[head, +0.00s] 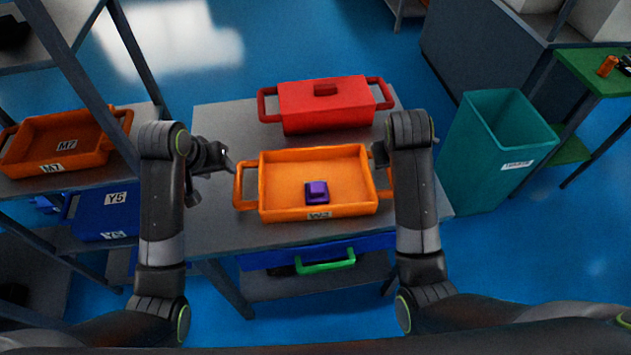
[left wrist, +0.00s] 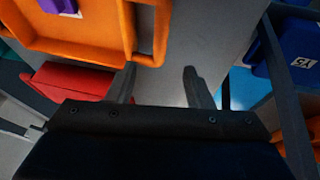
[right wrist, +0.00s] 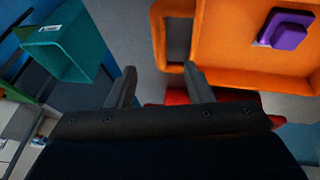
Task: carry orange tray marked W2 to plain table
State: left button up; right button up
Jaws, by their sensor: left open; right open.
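The orange tray marked W2 (head: 277,211) sits on a grey table (head: 215,125), with a purple block (head: 317,192) inside. Its left handle (head: 240,186) and right handle show at its sides. My left gripper (head: 222,162) is open and empty, just outside the left handle; the left wrist view shows that handle (left wrist: 162,35) ahead of the fingers. My right gripper (right wrist: 159,72) is open at the right handle (right wrist: 158,38), whose outer bar lies ahead of the gap between its fingers. In the head view my right arm partly hides that handle. I cannot tell which table is the plain one.
A red lidded box (head: 325,106) stands behind the tray. A teal bin (head: 490,155) is on the floor to the right, near a green table (head: 595,72). At left, a shelf holds an orange tray marked M7 (head: 60,140) above a blue Y5 bin (head: 100,212).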

aim_at(237, 180)
pick_arm(q)
jog(key=x, duration=1.3)
jog(key=shift+w+f, duration=0.1)
jog(key=shift+f, duration=0.1)
pick_arm(e)
jog(key=x, duration=1.3)
jog(key=shift+w+d+f, duration=0.1)
jog(key=shift+f, duration=0.1)
pick_arm(q)
grip_shut()
pick_arm(e)
grip_shut()
